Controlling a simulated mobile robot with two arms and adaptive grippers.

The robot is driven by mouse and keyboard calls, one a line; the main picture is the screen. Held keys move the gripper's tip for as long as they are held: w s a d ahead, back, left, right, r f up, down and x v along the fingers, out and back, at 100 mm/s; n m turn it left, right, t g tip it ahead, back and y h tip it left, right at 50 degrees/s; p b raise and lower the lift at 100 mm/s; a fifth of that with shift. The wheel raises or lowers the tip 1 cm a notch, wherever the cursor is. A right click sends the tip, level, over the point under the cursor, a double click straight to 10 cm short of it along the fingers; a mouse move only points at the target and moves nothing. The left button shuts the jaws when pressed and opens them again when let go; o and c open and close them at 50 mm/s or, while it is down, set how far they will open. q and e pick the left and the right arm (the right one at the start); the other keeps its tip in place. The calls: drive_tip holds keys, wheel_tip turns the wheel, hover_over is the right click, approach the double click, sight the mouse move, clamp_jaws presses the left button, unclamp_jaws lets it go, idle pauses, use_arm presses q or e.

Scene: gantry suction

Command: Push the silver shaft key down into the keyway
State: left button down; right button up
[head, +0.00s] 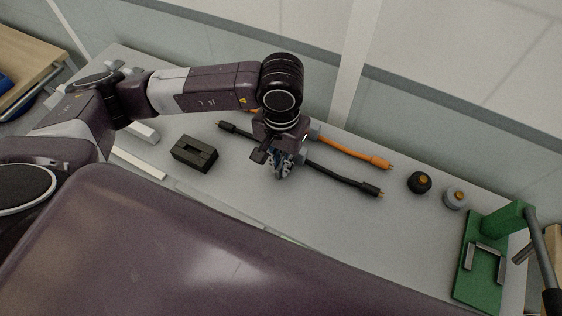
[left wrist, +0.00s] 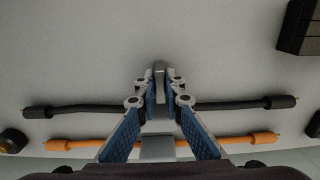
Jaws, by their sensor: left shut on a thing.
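My left gripper (head: 281,168) points down over the middle of the table. In the left wrist view, its blue-padded fingers (left wrist: 160,82) are closed on a small silver shaft key (left wrist: 159,74), which shows between the tips. In the head view the fingers hide the key. The black block with a slot in its top, the keyway (head: 194,153), sits left of the gripper, apart from it. A corner of this block also shows at the upper right of the left wrist view (left wrist: 301,28). My right gripper is not in view.
A black cable (head: 343,179) and an orange cable (head: 352,152) lie behind and beside the gripper. A black knob (head: 419,183) and a grey knob (head: 454,198) stand further right. A green fixture (head: 480,268) with a lever is at the right end. Table front is clear.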

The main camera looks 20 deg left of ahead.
use_arm(q)
drive_tip(key=shift+f, duration=0.15)
drive_tip(key=c, duration=2)
unclamp_jaws()
drive_tip(key=shift+c, duration=0.2)
